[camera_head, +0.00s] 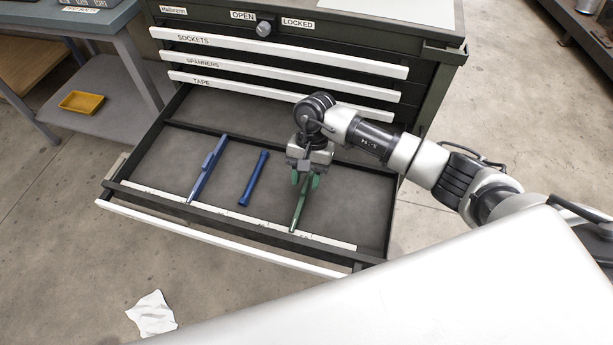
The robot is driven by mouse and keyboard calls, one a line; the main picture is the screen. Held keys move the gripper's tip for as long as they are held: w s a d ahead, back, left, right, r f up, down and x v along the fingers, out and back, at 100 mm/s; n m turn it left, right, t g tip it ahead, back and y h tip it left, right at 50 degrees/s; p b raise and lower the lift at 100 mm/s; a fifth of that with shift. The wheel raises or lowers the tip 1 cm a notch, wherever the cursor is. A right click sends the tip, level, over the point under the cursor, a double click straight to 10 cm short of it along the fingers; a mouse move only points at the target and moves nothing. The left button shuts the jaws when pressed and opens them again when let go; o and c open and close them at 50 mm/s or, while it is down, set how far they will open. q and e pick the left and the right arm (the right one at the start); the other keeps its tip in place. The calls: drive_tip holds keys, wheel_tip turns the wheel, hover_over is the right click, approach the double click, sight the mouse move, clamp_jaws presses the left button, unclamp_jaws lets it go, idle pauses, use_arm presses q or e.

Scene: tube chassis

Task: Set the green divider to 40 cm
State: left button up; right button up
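The green divider (299,210) lies in the open bottom drawer, running front to back, right of the middle. Its front end meets a white marked strip (262,223) along the drawer's front; the numbers are too small to read. My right gripper (305,181) points down over the divider's rear part and hides it there. Its two green-looking fingertips stand apart, one on each side of the divider's line. I see no clear contact between them and the divider. My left gripper is not in view.
Shut drawers (280,70) stand behind. The drawer floor (345,205) right of the divider is clear. A white cloth (151,314) lies on the floor.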

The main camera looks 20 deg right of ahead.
drive_tip(key=shift+s+f, duration=0.1)
drive_tip(key=shift+f, duration=0.15)
clamp_jaws()
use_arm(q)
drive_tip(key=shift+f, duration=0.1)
use_arm(e)
drive_tip(key=shift+a, duration=0.1)
drive_tip(key=w+a+b, duration=0.1)
drive_tip(key=a+b, duration=0.1)
drive_tip(key=b, duration=0.1)
drive_tip(key=shift+w+a+f, duration=0.15)
drive_tip(key=shift+w+a, duration=0.1)
drive_tip(key=shift+w, duration=0.15)
drive_tip(key=shift+w+a+b, duration=0.65)
drive_tip(key=shift+a+b, duration=0.3)
drive_tip(key=shift+b, duration=0.15)
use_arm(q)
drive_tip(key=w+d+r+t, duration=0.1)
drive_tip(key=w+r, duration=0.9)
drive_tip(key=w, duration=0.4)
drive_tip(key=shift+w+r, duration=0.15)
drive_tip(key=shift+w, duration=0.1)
